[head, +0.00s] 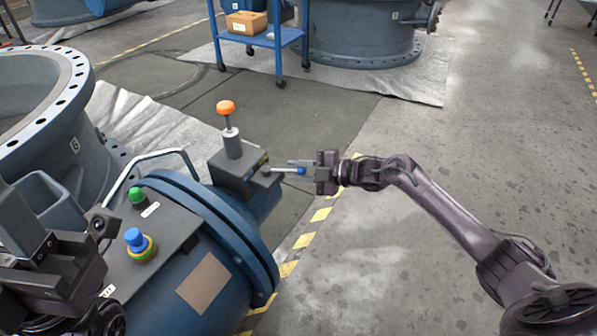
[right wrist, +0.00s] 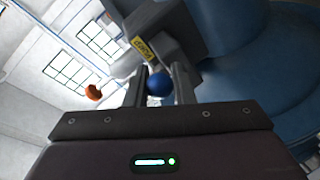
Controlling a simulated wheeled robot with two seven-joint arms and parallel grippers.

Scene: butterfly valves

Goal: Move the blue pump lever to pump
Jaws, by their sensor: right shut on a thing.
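The blue-tipped pump lever (head: 287,170) sticks out to the right from a dark grey pump block (head: 238,170) on the blue valve body. My right gripper (head: 300,169) is at the lever's outer end, shut on its blue tip. In the right wrist view the blue knob (right wrist: 160,84) sits between the two fingers, in front of the block with a yellow label (right wrist: 144,47). The label's wording is hard to read. My left gripper (head: 50,262) is at the lower left beside the control panel; its fingertips cannot be made out clearly.
An orange knob (head: 226,107) stands upright on the pump block. The panel (head: 165,235) carries a green button (head: 137,196) and a blue knob (head: 135,238). A bent metal handle (head: 150,158) is behind it.

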